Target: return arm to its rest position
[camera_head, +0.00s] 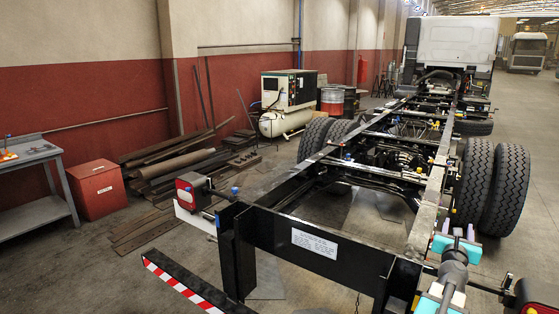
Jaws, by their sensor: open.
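My arm, grey with light teal caps (454,274), rises from the bottom right of the head view, in front of the right chassis rail. At its upper end is my gripper (463,231), small in the picture, with two short dark prongs standing apart. I see nothing held between them. The gripper overlaps the rail's near right end in the picture; whether they touch cannot be told. The lower part of the arm is cut off by the picture's bottom edge.
A black truck chassis (315,239) with a labelled rear crossbeam fills the centre and right. A striped bar (186,287) and a lamp (190,191) stick out at left. A red box (97,190), workbench (33,150) and compressor (287,103) line the wall. Floor is clear at far right.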

